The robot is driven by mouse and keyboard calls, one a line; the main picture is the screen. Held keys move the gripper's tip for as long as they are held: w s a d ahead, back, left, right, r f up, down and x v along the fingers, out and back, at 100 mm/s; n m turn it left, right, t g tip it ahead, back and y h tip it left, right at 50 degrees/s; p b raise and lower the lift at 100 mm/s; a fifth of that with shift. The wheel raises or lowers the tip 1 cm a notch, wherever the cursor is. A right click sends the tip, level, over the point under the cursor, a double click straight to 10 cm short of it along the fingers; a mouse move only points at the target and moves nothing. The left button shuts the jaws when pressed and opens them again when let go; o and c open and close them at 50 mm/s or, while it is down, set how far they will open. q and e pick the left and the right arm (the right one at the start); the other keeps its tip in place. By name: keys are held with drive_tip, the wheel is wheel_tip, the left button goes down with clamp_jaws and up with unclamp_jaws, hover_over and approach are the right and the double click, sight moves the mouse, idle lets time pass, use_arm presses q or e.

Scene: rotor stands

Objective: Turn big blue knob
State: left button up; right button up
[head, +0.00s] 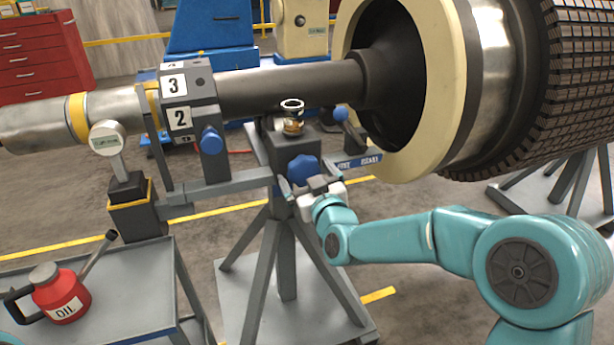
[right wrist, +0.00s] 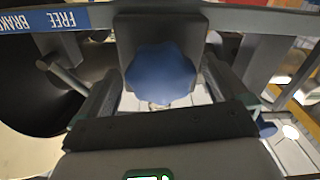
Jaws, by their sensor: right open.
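The big blue knob (head: 304,168) is a lobed knob on the dark housing of the rotor stand, below the shaft. It also shows in the right wrist view (right wrist: 162,73), near the middle, against its dark block. My right gripper (head: 311,185) is open, close in front of and just below the knob in the head view. In the right wrist view its two fingers stand apart on either side of the knob, with gaps visible; I cannot tell how deep they reach around it. My left gripper is not in view.
A smaller blue knob (head: 212,140) sits on the numbered block at left. A blue-tipped lever (head: 342,117) and a FREE/BRAKE plate (head: 358,162) are right of the big knob. The large rotor (head: 470,80) hangs above my right arm. A red oil can (head: 62,296) stands on a cart.

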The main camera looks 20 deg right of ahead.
drive_tip(key=c, duration=1)
drive_tip(key=shift+c, duration=0.2)
drive_tip(key=shift+f+m+b, duration=0.15)
drive_tip(key=shift+m+b, duration=0.15)
drive_tip(key=shift+b, duration=0.25)
drive_tip(key=m+b, duration=0.7)
drive_tip(key=shift+a+b, duration=0.15)
drive_tip(key=shift+b, duration=0.25)
drive_tip(key=shift+m+b, duration=0.35)
drive_tip(key=shift+m, duration=0.15)
drive_tip(key=shift+r, duration=0.2)
